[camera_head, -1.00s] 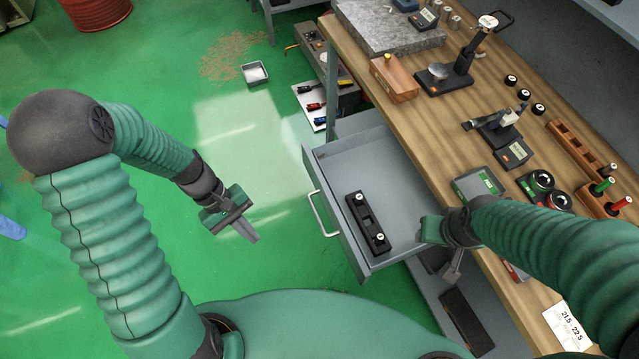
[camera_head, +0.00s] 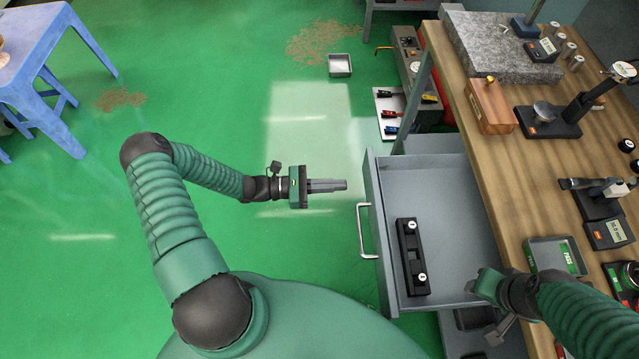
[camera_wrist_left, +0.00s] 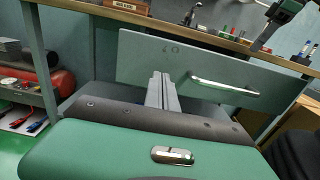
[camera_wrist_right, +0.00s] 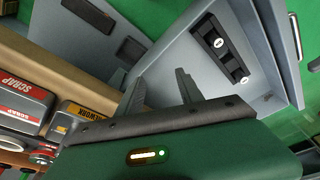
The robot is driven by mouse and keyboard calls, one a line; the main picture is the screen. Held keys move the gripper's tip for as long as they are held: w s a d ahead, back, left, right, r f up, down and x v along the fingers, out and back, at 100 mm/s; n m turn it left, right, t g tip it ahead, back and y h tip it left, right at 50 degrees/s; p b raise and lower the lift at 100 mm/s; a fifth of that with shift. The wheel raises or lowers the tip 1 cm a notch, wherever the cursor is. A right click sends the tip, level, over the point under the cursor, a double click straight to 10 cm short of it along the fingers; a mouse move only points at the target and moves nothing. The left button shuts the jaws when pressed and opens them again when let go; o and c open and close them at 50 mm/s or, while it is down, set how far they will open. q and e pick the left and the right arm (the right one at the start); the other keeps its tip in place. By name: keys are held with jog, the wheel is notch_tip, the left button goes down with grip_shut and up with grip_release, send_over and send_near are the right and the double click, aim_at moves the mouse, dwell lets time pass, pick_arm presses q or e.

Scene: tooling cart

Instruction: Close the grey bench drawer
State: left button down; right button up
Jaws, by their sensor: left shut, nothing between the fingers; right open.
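The grey bench drawer (camera_head: 452,215) is pulled out from under the wooden bench, with its silver handle (camera_head: 365,230) on the front at left. A black block with two white knobs (camera_head: 411,257) lies inside it. My left gripper (camera_head: 343,185) is shut and empty, in front of the drawer and just left of its front panel, apart from it in the head view. In the left wrist view its fingers (camera_wrist_left: 162,92) point at the drawer front (camera_wrist_left: 215,62), left of the handle (camera_wrist_left: 225,86). My right gripper (camera_wrist_right: 158,90) is open and empty by the drawer's near right side.
The wooden bench top (camera_head: 500,165) carries a granite plate (camera_head: 500,45), a wooden block (camera_head: 490,105) and gauges. A small metal tray (camera_head: 340,65) lies on the green floor.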

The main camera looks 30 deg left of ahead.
aim_at(368, 184)
pick_arm(q)
jog(key=x, duration=0.4)
jog(key=shift+w+d, duration=0.1)
jog(key=shift+d, duration=0.15)
jog(key=shift+w+d, duration=0.25)
jog(key=shift+d, duration=0.25)
jog(key=shift+a, duration=0.1)
